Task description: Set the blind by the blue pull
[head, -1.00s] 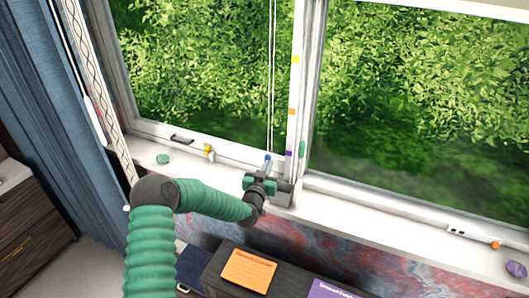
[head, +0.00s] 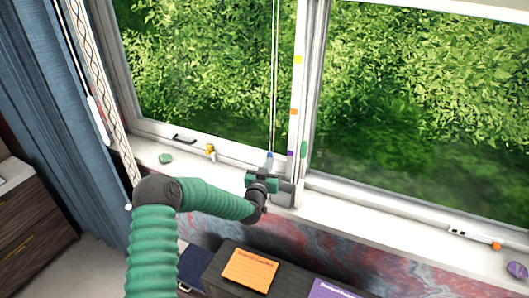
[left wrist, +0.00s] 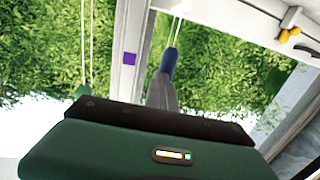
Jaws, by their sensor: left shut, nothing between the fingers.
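The blue pull (head: 269,155) hangs on thin white cords (head: 274,90) in front of the left window pane, beside the middle post. In the left wrist view, the blue pull (left wrist: 169,62) stands just beyond the tips of my left gripper (left wrist: 161,90). My left gripper (head: 267,168) is shut and empty, right at the lower end of the pull. Whether the tips touch the pull I cannot tell. Yellow, orange and purple marks (head: 290,154) run down the post, the purple one level with the pull. My right gripper is not in view.
A green pull (head: 303,149) hangs just right of the post. The white sill (head: 380,222) carries a green stone (head: 165,159) and a purple stone (head: 517,269). A yellow piece (head: 210,150) is at the lower left frame. A blue curtain (head: 50,100) hangs at left.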

